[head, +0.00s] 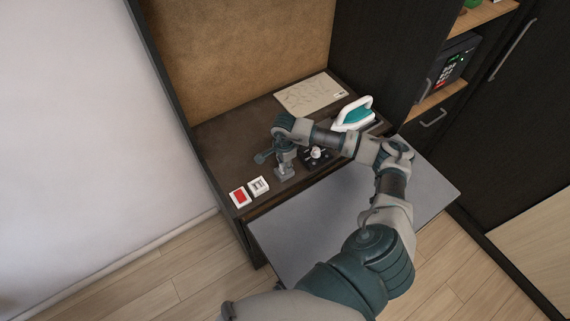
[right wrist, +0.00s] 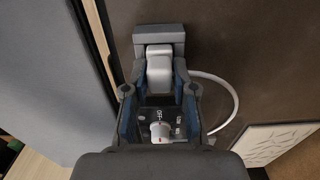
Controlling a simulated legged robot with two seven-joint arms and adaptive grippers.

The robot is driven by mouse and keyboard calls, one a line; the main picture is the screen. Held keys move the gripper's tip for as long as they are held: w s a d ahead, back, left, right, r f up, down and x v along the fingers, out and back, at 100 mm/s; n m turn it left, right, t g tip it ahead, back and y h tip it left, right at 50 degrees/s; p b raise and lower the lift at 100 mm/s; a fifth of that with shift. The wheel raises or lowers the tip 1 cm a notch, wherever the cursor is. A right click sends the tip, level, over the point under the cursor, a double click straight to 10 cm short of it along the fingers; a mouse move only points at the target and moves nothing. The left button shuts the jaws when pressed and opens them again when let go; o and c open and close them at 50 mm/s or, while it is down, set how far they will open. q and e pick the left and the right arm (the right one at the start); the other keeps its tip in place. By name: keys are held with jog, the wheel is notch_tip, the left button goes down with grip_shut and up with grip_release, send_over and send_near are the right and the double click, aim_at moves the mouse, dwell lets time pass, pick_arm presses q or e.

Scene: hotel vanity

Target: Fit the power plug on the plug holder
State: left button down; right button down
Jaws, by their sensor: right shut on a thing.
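In the right wrist view, a white power plug (right wrist: 159,68) sits between the fingers of my right gripper (right wrist: 157,88), which are shut on it. A grey block-shaped plug holder (right wrist: 158,35) lies right at the plug's far end. The plug's tip overlaps the holder, and I cannot tell whether it is fully seated. A white cable (right wrist: 232,92) loops out to the right of the gripper. In the head view my right gripper (head: 285,166) is low over the dark vanity top, and its wrist mostly hides the plug. My left gripper is not in view.
A control panel with a white dial (head: 316,154) is right of the gripper. A white and teal iron (head: 353,113) and a pale board (head: 310,94) lie behind. A red switch (head: 240,197) and a white switch (head: 258,186) are at the front left corner.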

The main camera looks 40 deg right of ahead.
jog(key=shift+f, duration=0.4)
jog(key=c, duration=0.9)
grip_release()
jog(key=shift+o, duration=0.2)
notch_tip(320, 180, up, 12)
jog(key=shift+w, duration=0.15)
jog(key=shift+f, duration=0.1)
